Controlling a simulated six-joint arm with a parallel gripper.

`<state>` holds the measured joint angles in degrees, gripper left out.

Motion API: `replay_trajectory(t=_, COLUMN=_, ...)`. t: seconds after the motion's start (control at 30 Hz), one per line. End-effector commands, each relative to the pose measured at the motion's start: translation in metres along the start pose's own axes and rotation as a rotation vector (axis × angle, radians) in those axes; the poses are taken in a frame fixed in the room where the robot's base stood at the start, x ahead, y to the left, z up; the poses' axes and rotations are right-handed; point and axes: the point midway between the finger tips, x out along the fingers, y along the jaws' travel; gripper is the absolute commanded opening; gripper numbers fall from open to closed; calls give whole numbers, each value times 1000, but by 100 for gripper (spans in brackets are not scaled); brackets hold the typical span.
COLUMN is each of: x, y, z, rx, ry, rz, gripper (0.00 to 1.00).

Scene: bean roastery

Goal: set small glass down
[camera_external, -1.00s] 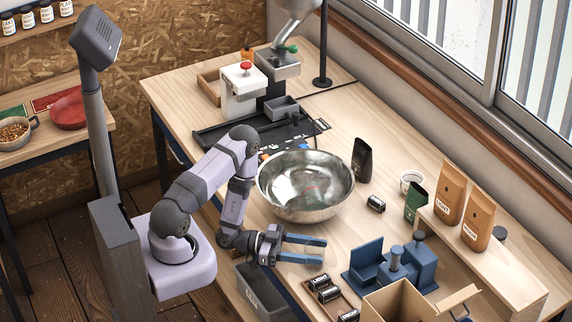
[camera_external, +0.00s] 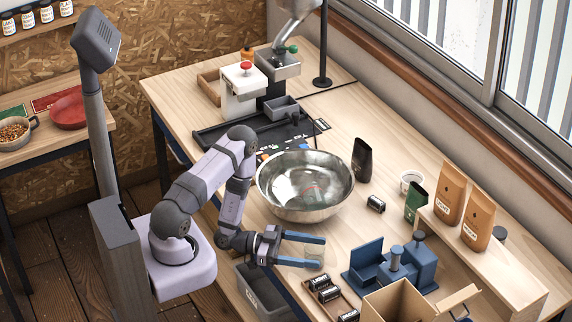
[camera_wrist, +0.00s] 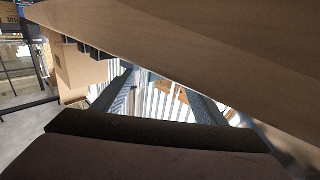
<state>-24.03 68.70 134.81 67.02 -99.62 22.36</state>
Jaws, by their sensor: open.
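The small glass (camera_external: 315,253) is clear and hard to make out in the external view. It appears upright on the wooden table near the front edge, between the fingertips of my gripper (camera_external: 321,251). My gripper is open, with its two blue fingers spread on either side of the glass. In the wrist view the fingers of my gripper (camera_wrist: 162,88) are also apart. I cannot make out the glass clearly there.
A large steel bowl (camera_external: 306,188) stands just behind the gripper. A blue holder (camera_external: 365,265) is to the right. A tray with several black-labelled cans (camera_external: 325,293) and an open cardboard box (camera_external: 398,302) are nearer the front.

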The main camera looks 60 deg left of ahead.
Motion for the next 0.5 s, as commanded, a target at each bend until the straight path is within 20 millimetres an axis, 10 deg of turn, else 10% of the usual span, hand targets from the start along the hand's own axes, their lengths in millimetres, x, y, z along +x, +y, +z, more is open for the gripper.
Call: replay_trajectory(t=0.5, x=-53, y=1, z=-1, rx=-2, ry=-1, rz=-5, gripper=65)
